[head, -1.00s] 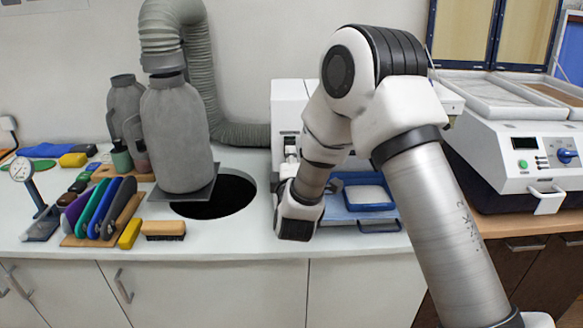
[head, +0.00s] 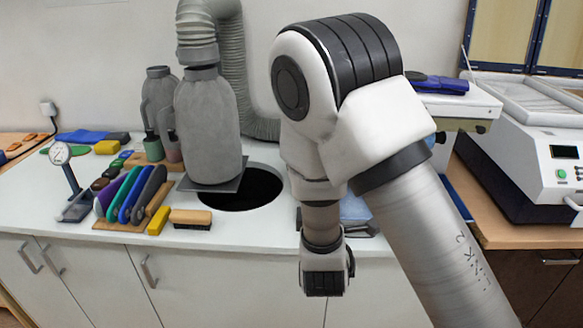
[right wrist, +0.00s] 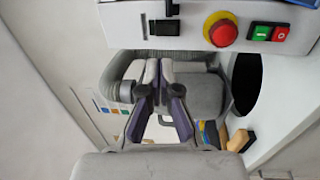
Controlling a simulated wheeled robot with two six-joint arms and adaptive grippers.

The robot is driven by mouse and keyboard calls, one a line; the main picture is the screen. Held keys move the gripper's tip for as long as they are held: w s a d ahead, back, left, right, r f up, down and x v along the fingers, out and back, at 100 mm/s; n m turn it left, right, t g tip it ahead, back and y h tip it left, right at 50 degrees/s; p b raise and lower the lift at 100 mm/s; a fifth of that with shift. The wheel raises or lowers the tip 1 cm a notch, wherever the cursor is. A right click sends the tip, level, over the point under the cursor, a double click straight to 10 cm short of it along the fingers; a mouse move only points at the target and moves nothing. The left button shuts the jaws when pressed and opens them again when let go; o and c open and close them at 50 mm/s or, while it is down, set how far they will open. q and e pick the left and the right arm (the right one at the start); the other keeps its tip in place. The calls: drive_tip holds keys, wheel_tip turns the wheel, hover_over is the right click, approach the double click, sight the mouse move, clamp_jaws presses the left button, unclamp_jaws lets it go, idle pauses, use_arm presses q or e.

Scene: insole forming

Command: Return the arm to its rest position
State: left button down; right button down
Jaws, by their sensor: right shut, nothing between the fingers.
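My right arm (head: 415,220) crosses the head view from the lower right, bends at a large elbow joint, and hangs down in front of the worktop edge. Its gripper is hidden behind the wrist (head: 325,275) in the head view. In the right wrist view my right gripper (right wrist: 159,70) shows with its dark and purple fingers together and nothing between them. My left gripper is in neither view.
A white machine (head: 540,150) stands right. A red button (right wrist: 222,31) shows in the wrist view.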

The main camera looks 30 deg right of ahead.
drive_tip(key=shift+f, duration=0.1)
drive_tip(key=s+f+g+y, duration=0.2)
drive_tip(key=s+f+g, duration=0.15)
drive_tip(key=f, duration=0.95)
drive_tip(key=s+f+g+y, duration=0.2)
drive_tip(key=s+f+g, duration=0.15)
drive_tip(key=f, duration=0.95)
drive_tip(key=s+a+f+m+g+y, duration=0.2)
drive_tip(key=s+f+m+g, duration=0.1)
drive_tip(key=s, duration=0.3)
drive_tip(key=s+a+f+m+g+y, duration=0.2)
drive_tip(key=s+a+f+m+g, duration=0.1)
drive_tip(key=s+f+m, duration=0.2)
drive_tip(key=s+a+f+m+g+y, duration=0.2)
drive_tip(key=s+a+f+m+g, duration=0.1)
drive_tip(key=s, duration=0.6)
wheel_tip(320, 180, down, 3)
drive_tip(key=shift+s+a+r+m+g, duration=0.15)
drive_tip(key=shift+s+m+g, duration=0.15)
drive_tip(key=shift+m, duration=0.2)
